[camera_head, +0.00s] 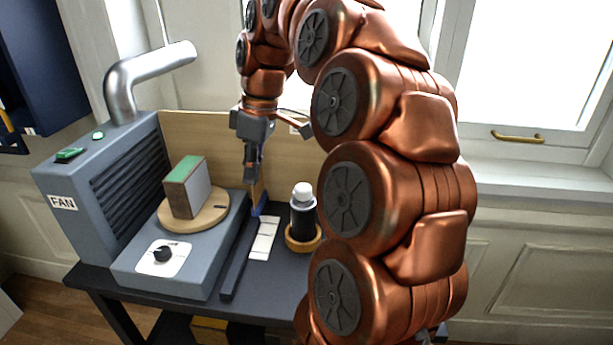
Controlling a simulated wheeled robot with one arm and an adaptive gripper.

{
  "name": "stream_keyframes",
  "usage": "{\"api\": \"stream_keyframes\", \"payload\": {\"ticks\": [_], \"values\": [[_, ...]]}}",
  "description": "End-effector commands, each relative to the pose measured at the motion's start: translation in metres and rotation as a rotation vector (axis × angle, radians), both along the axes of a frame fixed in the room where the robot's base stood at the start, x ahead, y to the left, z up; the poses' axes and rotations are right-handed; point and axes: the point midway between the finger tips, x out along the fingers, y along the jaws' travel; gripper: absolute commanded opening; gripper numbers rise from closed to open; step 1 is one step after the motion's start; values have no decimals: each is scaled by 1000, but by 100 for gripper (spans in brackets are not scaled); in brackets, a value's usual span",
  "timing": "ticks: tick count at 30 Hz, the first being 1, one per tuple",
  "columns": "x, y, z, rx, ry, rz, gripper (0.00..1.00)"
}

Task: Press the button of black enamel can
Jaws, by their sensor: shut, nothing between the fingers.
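The black enamel can (303,222) appears to be the small dark cylinder standing upright on the table, right of centre. A white top (303,190), apparently its button, sits above a grey shoulder. The can stands in a round wooden ring (303,244). My gripper (251,179) is shut and points down, to the left of the can and apart from it. Its fingertips are a little above the level of the white top in the picture. My copper arm passes close to the right of the can.
A grey fan unit (75,177) with a pipe stands at the left. A green-topped block (186,190) sits on a round wooden disc (181,222) on its base. A dark bar (238,262) and a white strip (264,238) lie between base and can. A wooden panel stands behind.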

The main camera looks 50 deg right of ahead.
Motion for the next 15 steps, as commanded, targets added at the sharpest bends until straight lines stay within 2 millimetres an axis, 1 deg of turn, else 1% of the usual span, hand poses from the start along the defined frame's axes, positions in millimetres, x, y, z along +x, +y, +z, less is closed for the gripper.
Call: {"api": "stream_keyframes", "payload": {"ticks": [1,5,6,8,12,15], "values": [[4,-14,5,4,-13,2,0],[10,-49,15,2,-49,21,0],[10,-61,18,2,-59,25,0],[10,-77,21,4,-72,32,0],[7,-115,28,-4,-106,45,0],[2,-139,32,-9,-125,50,0]]}}
